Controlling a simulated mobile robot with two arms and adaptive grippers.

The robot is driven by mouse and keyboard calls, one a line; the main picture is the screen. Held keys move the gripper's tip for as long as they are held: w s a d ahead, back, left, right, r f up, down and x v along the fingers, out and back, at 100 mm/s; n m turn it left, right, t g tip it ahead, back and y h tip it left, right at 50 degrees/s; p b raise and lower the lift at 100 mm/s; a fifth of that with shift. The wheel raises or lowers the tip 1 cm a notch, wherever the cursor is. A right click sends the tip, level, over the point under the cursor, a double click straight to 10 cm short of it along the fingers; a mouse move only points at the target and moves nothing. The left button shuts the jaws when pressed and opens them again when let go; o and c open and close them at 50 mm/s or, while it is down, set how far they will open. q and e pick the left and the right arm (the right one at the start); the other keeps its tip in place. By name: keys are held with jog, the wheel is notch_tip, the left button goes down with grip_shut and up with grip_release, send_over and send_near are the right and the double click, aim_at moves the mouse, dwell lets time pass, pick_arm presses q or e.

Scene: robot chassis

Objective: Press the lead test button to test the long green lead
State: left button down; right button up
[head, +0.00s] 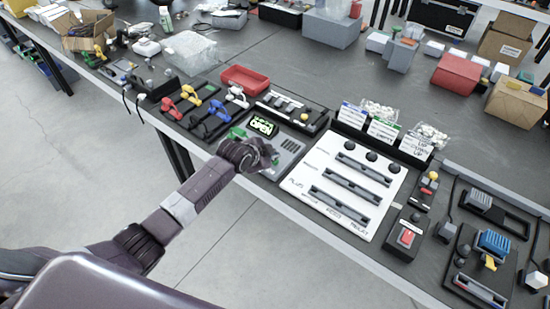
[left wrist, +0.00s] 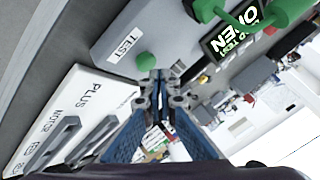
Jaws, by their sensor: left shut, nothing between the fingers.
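The grey lead tester (head: 290,150) sits near the table's front edge, with a lit display (head: 263,126) reading OPEN. In the left wrist view the tester (left wrist: 175,28) shows a TEST label (left wrist: 124,46) beside a round green button (left wrist: 146,61). Part of the green lead (left wrist: 283,14) crosses near the display there; a green piece (head: 237,133) also shows in the head view. My left gripper (head: 268,163) is shut and empty over the tester. In the left wrist view its fingertips (left wrist: 160,82) are close to the button; I cannot tell whether they touch it. My right gripper is not in view.
A white board (head: 345,190) with slotted bars stands right of the tester. A red tray (head: 245,79) is behind. Small boxes with bags (head: 385,130) stand behind the board.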

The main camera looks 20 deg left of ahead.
aim_at(274, 162)
pick_arm(q)
jog(key=shift+r, duration=0.25)
notch_tip(274, 162, up, 5)
jog(key=p, duration=0.5)
jog(key=shift+f, duration=0.1)
dwell(0.7)
